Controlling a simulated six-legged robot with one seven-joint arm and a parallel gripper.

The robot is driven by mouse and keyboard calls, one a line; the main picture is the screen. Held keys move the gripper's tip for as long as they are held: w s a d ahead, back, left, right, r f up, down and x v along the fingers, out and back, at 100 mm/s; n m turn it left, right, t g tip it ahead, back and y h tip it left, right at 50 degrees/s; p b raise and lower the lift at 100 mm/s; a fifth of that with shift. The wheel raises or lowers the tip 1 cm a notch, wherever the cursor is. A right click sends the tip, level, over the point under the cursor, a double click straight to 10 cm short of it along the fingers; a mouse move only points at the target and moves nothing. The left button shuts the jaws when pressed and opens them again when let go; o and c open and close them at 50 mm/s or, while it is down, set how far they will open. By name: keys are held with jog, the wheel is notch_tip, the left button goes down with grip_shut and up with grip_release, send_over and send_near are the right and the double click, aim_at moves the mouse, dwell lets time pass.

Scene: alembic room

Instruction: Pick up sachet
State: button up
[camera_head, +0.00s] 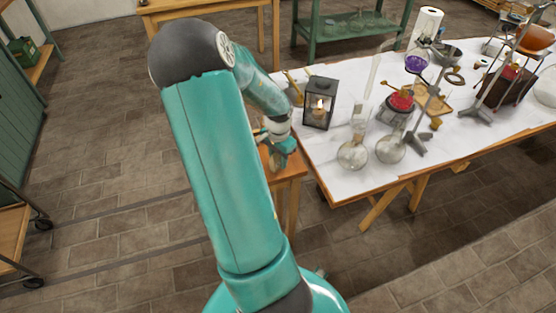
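I cannot make out a sachet in the head view. My teal and grey arm crosses the middle of the picture and hides much of what lies behind it. My gripper (276,155) is at the far end of the arm, low over a small wooden stand (292,172) beside the long table's left end. The gripper is small and partly covered by its own wrist, so its fingers do not show clearly. A small brownish shape shows under it, too small to identify.
A long table with a white cloth (325,165) fills the right. Near its left end are a black candle lantern (320,103) and glass flasks (352,153). Metal stands (478,110) are farther right. A wheeled cart (14,240) is at left; the stone floor between is clear.

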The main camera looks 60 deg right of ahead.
grip_shut()
jog(key=shift+r, duration=0.1)
